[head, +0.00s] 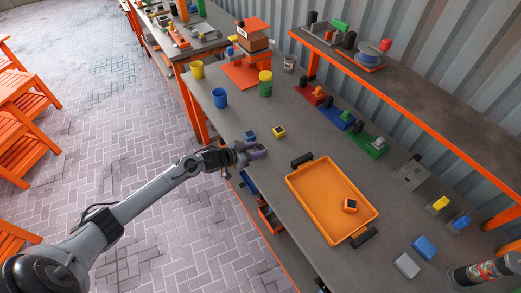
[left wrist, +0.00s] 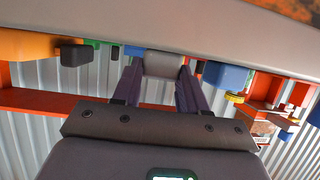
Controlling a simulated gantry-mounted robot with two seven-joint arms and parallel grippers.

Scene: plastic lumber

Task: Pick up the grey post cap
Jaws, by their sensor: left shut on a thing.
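My left gripper (head: 258,151) is at the near edge of the grey workbench, next to a small blue cap (head: 250,135). In the left wrist view its two dark fingers (left wrist: 163,80) are shut on a light grey block-like piece, the grey post cap (left wrist: 163,64). The cap sits between the fingertips, close to the bench surface; I cannot tell whether it still touches it. In the head view the fingers mostly hide the cap. My right gripper is not in view.
A yellow cap (head: 279,132) lies just beyond the blue one. The bench between cups and tray is mostly clear.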

